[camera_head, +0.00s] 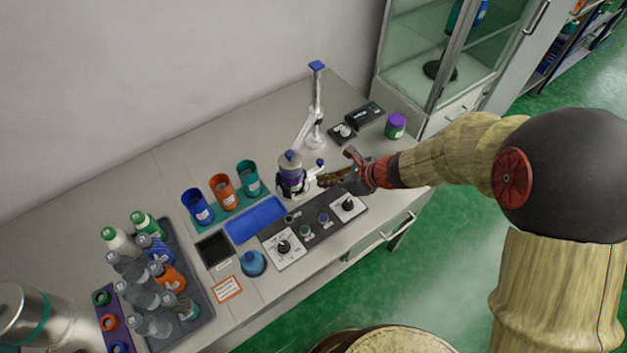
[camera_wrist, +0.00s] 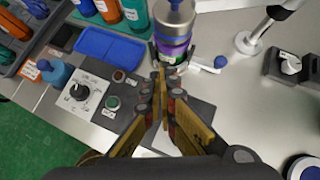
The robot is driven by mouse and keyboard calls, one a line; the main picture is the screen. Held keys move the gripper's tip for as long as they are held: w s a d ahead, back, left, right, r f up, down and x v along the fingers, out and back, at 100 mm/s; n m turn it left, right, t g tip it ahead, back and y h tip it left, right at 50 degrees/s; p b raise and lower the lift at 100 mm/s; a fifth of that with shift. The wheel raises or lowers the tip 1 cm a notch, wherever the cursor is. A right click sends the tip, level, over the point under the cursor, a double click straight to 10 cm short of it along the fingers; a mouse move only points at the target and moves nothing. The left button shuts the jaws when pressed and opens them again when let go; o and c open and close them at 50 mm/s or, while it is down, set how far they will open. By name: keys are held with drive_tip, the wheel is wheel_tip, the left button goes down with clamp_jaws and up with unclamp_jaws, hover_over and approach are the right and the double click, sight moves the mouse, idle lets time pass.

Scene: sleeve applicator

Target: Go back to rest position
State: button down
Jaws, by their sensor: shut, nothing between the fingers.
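My gripper (camera_wrist: 164,82) is shut and empty, its yellow fingers together in the wrist view. In the head view, my gripper (camera_head: 322,180) is low over the bench, just right of the sleeve applicator (camera_head: 286,187). A bottle with a blue cap and purple band (camera_head: 291,170) stands upright in the applicator. In the wrist view the bottle (camera_wrist: 174,30) is just beyond my fingertips. I cannot tell whether the fingertips touch it. My arm reaches in from the right.
A control panel (camera_head: 315,225) with knobs lies in front of the applicator. Orange, blue and teal cups (camera_head: 223,187) and a blue tray (camera_head: 256,219) are to the left. A bottle rack (camera_head: 199,289) is further left. A white stand (camera_head: 316,105) rises behind. A glass cabinet (camera_head: 425,60) is back right.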

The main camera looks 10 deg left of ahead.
drive_tip(key=v, duration=0.3)
drive_tip(key=p+v, duration=0.1)
drive_tip(key=v, duration=0.1)
drive_tip(key=shift+s+d+r, duration=0.15)
drive_tip(key=shift+s+r, duration=0.05)
drive_tip(key=shift+s, duration=0.25)
drive_tip(key=s+d+r+n+g+h, duration=0.35)
drive_tip(key=s+d+n, duration=0.45)
drive_tip(key=s+n, duration=0.5)
drive_tip(key=s+d+r+n+t+h, duration=0.2)
drive_tip(key=d+r+n+t, duration=0.1)
drive_tip(key=d+r, duration=0.5)
drive_tip(key=s+d+r+n+t+h, duration=0.3)
drive_tip(key=d+r+n, duration=0.2)
drive_tip(key=d+r, duration=0.4)
drive_tip(key=shift+d+t+b, duration=0.15)
drive_tip(key=shift+t+b, duration=0.2)
